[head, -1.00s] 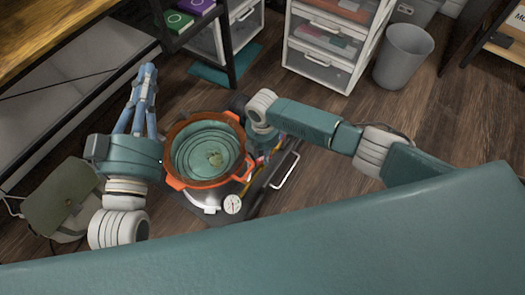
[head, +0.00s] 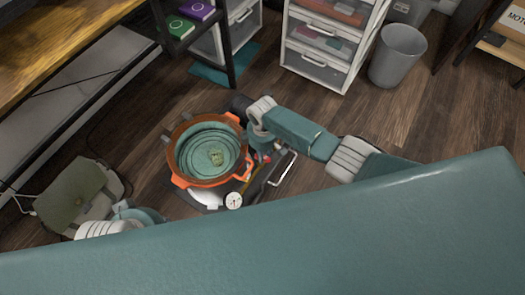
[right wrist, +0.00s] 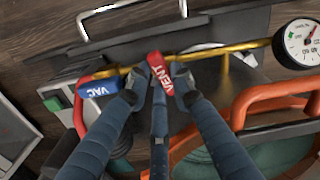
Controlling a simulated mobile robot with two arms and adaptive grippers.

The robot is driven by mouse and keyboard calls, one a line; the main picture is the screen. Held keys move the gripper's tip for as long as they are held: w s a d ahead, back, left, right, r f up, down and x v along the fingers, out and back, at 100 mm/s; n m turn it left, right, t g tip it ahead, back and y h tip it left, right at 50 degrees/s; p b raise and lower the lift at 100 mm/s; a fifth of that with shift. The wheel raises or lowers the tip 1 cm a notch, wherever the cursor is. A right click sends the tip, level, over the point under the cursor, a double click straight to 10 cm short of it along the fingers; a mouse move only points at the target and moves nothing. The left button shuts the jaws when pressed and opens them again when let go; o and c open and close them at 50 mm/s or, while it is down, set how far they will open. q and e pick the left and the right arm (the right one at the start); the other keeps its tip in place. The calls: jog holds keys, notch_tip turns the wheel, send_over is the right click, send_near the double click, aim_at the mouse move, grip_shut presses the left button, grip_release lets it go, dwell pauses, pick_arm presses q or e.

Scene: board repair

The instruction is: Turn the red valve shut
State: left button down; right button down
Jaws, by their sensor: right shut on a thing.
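The red valve handle (right wrist: 160,72), marked VENT, sits on a brass pipe (right wrist: 238,47) in the right wrist view. My right gripper (right wrist: 158,84) has its fingers on both sides of the handle and is shut on it. In the head view this gripper is mostly hidden beneath its own wrist, beside the orange-rimmed pot (head: 183,180). A blue handle (right wrist: 96,92), marked VAC, is to the left on the same pipe. My left gripper is not in view; only part of its arm shows at the lower left of the head view.
A round gauge (right wrist: 300,42) is right of the valve; it also shows in the head view (head: 234,201). A metal bar handle (head: 283,170) is right of the pot. A grey bin (head: 398,55) and a drawer unit (head: 318,66) stand behind. An olive bag (head: 75,195) lies left.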

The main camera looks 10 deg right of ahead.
jog(key=shift+s+m+p, duration=0.1)
jog(key=shift+m+p, duration=0.45)
jog(key=shift+m, duration=0.95)
jog(key=c, duration=1.5)
grip_release()
notch_tip(320, 180, up, 12)
